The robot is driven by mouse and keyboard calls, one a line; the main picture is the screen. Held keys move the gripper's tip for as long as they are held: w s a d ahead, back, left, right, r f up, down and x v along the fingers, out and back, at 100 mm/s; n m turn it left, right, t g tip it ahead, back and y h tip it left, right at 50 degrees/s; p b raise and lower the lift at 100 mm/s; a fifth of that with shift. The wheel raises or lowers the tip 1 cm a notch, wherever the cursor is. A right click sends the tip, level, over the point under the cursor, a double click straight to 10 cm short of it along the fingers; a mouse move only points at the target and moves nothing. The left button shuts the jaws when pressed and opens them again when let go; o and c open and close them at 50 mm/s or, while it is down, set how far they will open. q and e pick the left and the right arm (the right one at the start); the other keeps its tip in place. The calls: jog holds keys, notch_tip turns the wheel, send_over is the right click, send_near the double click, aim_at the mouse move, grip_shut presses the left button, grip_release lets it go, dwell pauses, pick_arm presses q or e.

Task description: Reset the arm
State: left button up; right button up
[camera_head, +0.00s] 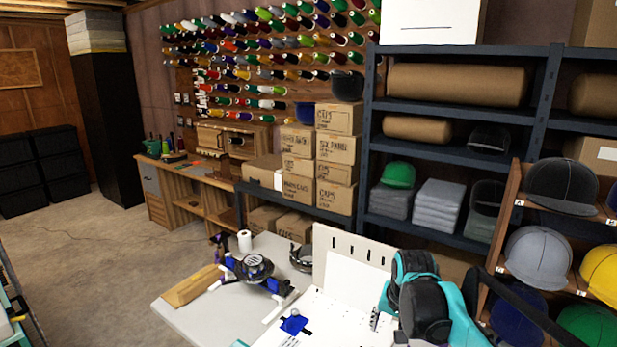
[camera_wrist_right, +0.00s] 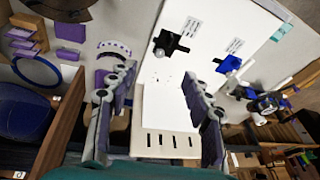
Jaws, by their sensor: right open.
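My right arm, teal and black, comes in at the lower right of the head view. Its gripper (camera_head: 375,318) is over the white work board (camera_head: 330,322), close to the slotted upright panel (camera_head: 353,247). In the right wrist view the two grey fingers of the gripper (camera_wrist_right: 160,82) stand wide apart, with nothing between them but the white board and the slotted panel behind. A blue piece (camera_head: 294,324) and a black piece (camera_wrist_right: 166,44) are on the board, apart from the fingers. My left gripper does not show.
A grey table (camera_head: 190,312) holds a wooden block (camera_head: 192,286), a white spool (camera_head: 244,241) and a dark blue-and-black device (camera_head: 255,268). A cap rack (camera_head: 513,218) stands close on the right. Metal shelving (camera_head: 366,140) and cartons (camera_head: 337,150) are behind. Floor at left is clear.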

jog(key=s+f+n+t, duration=0.2)
jog(key=s, duration=0.8)
jog(key=s+a+f+n+t, duration=0.1)
jog(key=s+f+n, duration=0.2)
jog(key=s, duration=0.8)
jog(key=shift+a+t, duration=0.3)
jog(key=shift+t, duration=0.1)
dwell(0.7)
